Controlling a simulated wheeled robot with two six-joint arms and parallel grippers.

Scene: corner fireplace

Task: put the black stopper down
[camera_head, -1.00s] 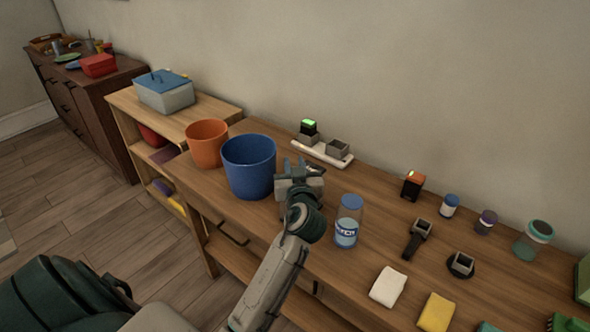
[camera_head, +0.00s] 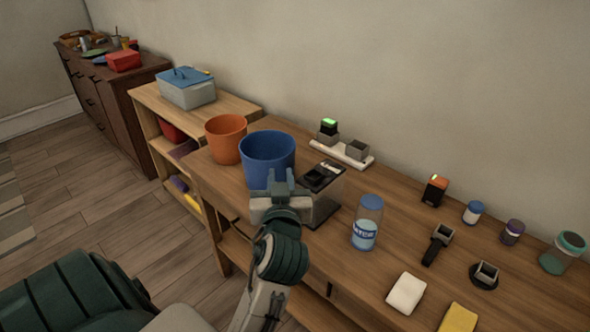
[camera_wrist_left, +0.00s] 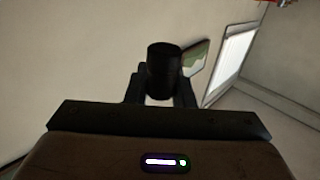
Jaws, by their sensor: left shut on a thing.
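The black stopper (camera_wrist_left: 163,72) is a short dark cylinder between the fingers of my left gripper in the left wrist view. My left gripper (camera_head: 283,178) is shut on it. In the head view the gripper is in front of the blue bin (camera_head: 267,150) and covers part of it, and the stopper cannot be made out there. My right gripper is not in view.
A black-topped box (camera_head: 322,178) stands just right of my left gripper, and a water bottle (camera_head: 367,225) farther right. An orange bin (camera_head: 226,140) is at the left. A white charging tray (camera_head: 342,152) lies by the wall. Bare tabletop (camera_head: 395,215) shows right of the bottle.

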